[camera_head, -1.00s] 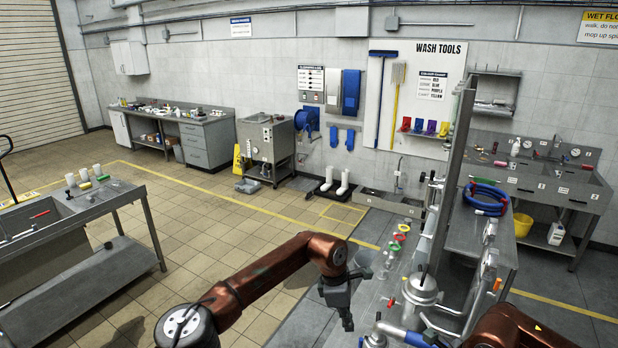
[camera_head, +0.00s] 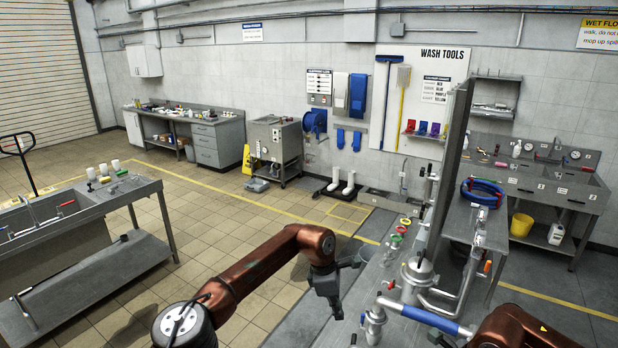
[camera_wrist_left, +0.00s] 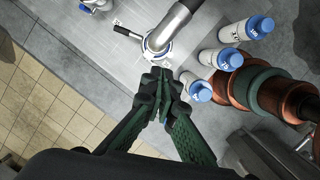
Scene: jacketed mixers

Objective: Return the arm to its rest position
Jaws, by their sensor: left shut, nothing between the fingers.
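My left arm comes in from the lower left of the head view, copper and bent at the elbow. Its dark left gripper (camera_head: 336,312) points down above the grey floor and bench area, left of the steel mixer vessel (camera_head: 417,275). In the left wrist view the fingers of the left gripper (camera_wrist_left: 160,80) meet and hold nothing. They show just below a steel pipe fitting (camera_wrist_left: 158,45) in the picture. My right arm (camera_head: 512,328) shows at the bottom right of the head view; its fingers cannot be made out.
A blue-sleeved pipe (camera_head: 425,317) runs between the two arms. A tall grey panel (camera_head: 452,165) stands behind the vessel. Tiled floor (camera_head: 215,240) is open at left.

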